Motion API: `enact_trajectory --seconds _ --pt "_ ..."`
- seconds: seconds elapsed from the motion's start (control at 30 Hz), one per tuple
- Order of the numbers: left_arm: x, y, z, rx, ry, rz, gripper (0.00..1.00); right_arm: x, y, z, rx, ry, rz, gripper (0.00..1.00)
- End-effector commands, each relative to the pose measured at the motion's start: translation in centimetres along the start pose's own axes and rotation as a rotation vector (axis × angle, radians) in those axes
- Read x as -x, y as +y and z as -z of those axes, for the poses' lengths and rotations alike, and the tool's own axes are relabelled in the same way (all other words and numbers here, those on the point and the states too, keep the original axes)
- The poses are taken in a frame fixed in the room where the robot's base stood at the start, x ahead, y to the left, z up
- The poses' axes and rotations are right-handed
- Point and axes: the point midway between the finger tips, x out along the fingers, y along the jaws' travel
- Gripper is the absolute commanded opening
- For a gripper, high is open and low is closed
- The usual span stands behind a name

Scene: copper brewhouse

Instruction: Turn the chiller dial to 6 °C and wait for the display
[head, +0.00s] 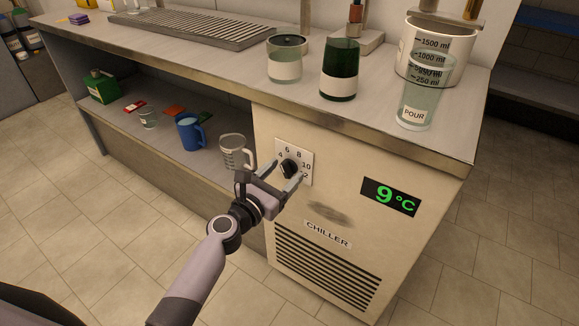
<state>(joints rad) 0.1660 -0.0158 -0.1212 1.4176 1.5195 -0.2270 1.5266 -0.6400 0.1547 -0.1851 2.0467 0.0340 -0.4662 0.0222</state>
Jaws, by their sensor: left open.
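The chiller dial is a black knob (290,168) on a pale plate (304,152) on the chiller's front (345,185). The numbers 4, 6, 8 and 10 show around it; the mark at lower right is partly hidden. I cannot tell exactly where the knob points. The black display (391,197) to the right reads 9 °C in green. My left gripper (279,178) is open just in front of the dial, its fingertips close to the knob's lower side; I cannot tell if they touch it. My right gripper is out of view.
On the counter above stand a lidded jar (286,59), a dark green glass (340,69), a clear POUR beaker (418,95) and a white measuring bucket (410,50). The tiled floor is clear.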

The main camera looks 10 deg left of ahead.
Motion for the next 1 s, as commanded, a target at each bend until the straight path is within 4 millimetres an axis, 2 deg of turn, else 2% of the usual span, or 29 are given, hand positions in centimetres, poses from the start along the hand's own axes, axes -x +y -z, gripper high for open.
enact_trajectory --seconds 0.5,1.0 --pt "5.6 0.0 0.0 -0.003 0.002 0.000 0.65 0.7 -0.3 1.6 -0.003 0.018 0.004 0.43" --pt "6.2 0.0 0.1 -0.003 0.002 -0.001 0.65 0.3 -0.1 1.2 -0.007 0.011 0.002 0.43"
